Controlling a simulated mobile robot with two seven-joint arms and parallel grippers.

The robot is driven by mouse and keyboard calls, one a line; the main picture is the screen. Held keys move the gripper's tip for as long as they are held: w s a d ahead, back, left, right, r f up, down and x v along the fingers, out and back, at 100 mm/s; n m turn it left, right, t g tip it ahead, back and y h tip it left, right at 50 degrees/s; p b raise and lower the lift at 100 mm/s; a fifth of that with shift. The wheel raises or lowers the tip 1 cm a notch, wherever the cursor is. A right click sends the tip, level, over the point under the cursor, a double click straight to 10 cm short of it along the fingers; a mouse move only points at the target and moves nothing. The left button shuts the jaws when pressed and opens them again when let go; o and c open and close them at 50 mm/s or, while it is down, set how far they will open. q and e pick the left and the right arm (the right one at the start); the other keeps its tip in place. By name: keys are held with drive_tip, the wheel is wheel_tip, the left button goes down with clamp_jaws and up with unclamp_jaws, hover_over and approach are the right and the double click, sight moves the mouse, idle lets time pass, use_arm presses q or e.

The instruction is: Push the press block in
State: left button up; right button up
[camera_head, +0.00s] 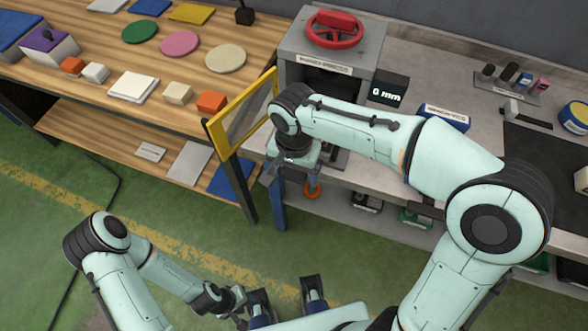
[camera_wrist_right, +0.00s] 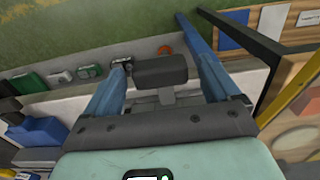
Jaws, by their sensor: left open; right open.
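The hand press (camera_head: 330,70), a grey housing with a red handwheel (camera_head: 334,29), stands at the back of the bench. My right arm covers much of its lower front. A dark grey block (camera_wrist_right: 160,70), which looks like the press block, shows between the fingers of my right gripper (camera_wrist_right: 163,60) in the right wrist view. I cannot tell whether the fingers touch it. In the head view my right gripper (camera_head: 282,192) points down before the press, partly hidden by its wrist. My left gripper (camera_head: 286,297) is open and empty, low over the floor.
A yellow-framed clear panel (camera_head: 243,112) stands left of the press, close to my right wrist. A display (camera_head: 388,91) reads 0 mm. A wooden table (camera_head: 110,55) with coloured discs and blocks is at left. The green floor (camera_head: 170,205) before it is open.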

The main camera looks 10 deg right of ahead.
drive_tip(key=shift+f, duration=0.1)
drive_tip(key=c, duration=1.5)
drive_tip(key=w+d+p, duration=0.2)
drive_tip(key=w, duration=0.1)
drive_tip(key=w+d+p, duration=0.2)
drive_tip(key=w, duration=0.2)
drive_tip(key=w+d+p, duration=0.2)
drive_tip(key=w+d, duration=0.1)
drive_tip(key=shift+w, duration=0.2)
use_arm(q)
wheel_tip(320, 180, up, 6)
drive_tip(key=w, duration=0.2)
drive_tip(key=shift+w+r, duration=0.25)
drive_tip(key=shift+w, duration=0.1)
use_arm(e)
drive_tip(key=shift+f, duration=0.1)
drive_tip(key=o, duration=1.4)
drive_tip(key=shift+o, duration=0.5)
drive_tip(key=shift+d, duration=0.1)
use_arm(q)
drive_tip(key=shift+w, duration=0.1)
use_arm(e)
drive_tip(key=shift+w, duration=0.1)
